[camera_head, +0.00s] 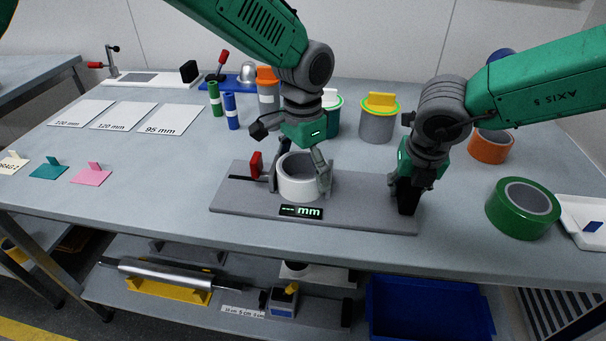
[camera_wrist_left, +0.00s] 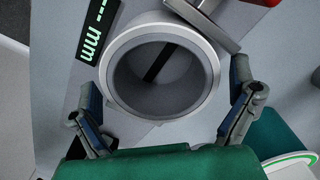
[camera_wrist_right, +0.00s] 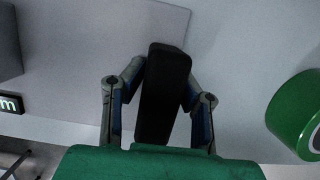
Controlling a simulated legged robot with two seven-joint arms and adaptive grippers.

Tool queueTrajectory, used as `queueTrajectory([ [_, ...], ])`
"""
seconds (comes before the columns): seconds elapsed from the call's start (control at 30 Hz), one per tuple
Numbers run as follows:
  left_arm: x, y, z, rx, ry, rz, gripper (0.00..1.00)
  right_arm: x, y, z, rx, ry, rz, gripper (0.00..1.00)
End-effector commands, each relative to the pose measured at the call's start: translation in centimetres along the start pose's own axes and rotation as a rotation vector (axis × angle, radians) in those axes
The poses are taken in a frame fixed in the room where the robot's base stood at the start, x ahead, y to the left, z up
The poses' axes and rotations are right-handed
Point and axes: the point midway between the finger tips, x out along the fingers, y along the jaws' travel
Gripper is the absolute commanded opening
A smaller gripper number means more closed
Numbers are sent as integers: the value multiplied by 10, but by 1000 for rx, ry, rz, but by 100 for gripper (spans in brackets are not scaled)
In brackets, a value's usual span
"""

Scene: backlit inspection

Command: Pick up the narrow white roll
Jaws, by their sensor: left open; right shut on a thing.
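The narrow white roll (camera_head: 299,183) stands on its end, hollow side up, on a grey measuring plate (camera_head: 355,208). In the left wrist view the roll (camera_wrist_left: 165,108) shows its open bore, between my fingers. My left gripper (camera_head: 298,188) is open, with one finger on each side of the roll; a gap shows beside it in the wrist view. A red-and-metal jaw lies against or very near the roll's far side (camera_wrist_left: 210,22). My right gripper (camera_head: 408,186) is shut on a black block (camera_wrist_right: 163,95) at the plate's right end.
The plate's display (camera_head: 301,211) shows dashes and "mm". A green roll (camera_head: 523,208) and an orange roll (camera_head: 491,146) stand to the right. A grey canister with a yellow handle (camera_head: 377,122) stands behind. White size cards (camera_head: 168,119) lie at left. Bare table lies left of the plate.

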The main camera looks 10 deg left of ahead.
Motion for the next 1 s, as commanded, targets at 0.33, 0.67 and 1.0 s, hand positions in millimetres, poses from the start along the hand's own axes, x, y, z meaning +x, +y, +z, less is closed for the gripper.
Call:
queueTrajectory([
  [0.33, -1, 0, 0, 0, 0, 0, 52, 0, 0, 0, 0, 0, 0, 0],
  [0.67, -10, 0, -1, -1, 4, -1, 47, 0, 0, 0, 0, 0, 0, 0],
  [1.0, -76, 0, -1, 0, 6, -2, 47, 0, 0, 0, 0, 1, 0, 0],
])
